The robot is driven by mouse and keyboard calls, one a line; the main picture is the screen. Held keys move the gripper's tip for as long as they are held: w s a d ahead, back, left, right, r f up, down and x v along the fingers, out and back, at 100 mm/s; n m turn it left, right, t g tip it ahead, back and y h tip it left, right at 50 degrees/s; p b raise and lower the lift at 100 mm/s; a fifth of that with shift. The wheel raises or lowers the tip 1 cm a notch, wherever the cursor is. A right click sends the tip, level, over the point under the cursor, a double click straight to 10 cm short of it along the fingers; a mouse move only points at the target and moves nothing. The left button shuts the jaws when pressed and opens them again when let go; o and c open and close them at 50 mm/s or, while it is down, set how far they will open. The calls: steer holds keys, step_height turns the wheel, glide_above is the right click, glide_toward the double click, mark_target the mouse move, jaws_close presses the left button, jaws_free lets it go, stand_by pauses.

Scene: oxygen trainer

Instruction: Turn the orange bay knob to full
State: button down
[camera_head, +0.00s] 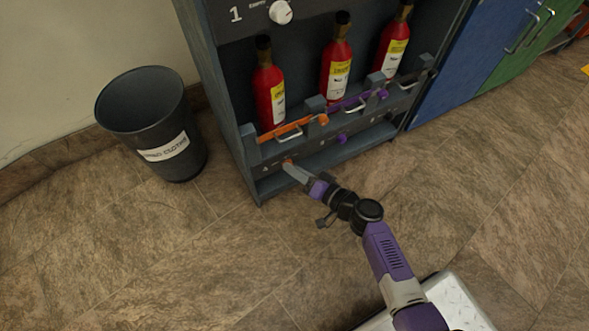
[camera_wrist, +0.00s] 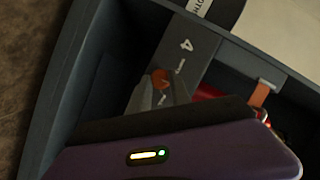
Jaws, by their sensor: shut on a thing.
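The orange bay knob (camera_wrist: 160,78) sits on the panel strip (camera_wrist: 190,55) marked 4 in the wrist view. In the head view the orange knob (camera_head: 288,162) shows as a small patch at the lower left of the cabinet, partly hidden by my gripper. My gripper (camera_head: 289,168) reaches the panel below the leftmost bottle, and its fingertips (camera_wrist: 160,88) are shut on the knob, one on each side. The knob's pointer and its exact setting are hidden or too small to tell.
Several red bottles, one of them leftmost (camera_head: 269,88), stand in the grey cabinet (camera_head: 222,75) behind an orange bar (camera_head: 288,127) and a purple bar (camera_head: 350,103). A purple knob (camera_head: 342,138) is to the right. A dark bin (camera_head: 150,115) stands left on open floor.

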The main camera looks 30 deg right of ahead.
steer(key=m+t, duration=0.1)
steer(key=m, duration=0.3)
steer(key=m+t+y, duration=0.1)
steer(key=m+t, duration=0.1)
steer(key=m, duration=0.2)
steer(key=f+m+t, duration=0.1)
steer(key=m, duration=0.3)
steer(key=shift+y, duration=0.3)
stand_by(0.4)
steer(key=c, duration=1.2)
jaws_free()
steer(key=shift+p+v, duration=0.35)
steer(key=shift+v, duration=3.6)
steer(key=shift+a+f, duration=0.1)
steer(key=shift+f, duration=0.1)
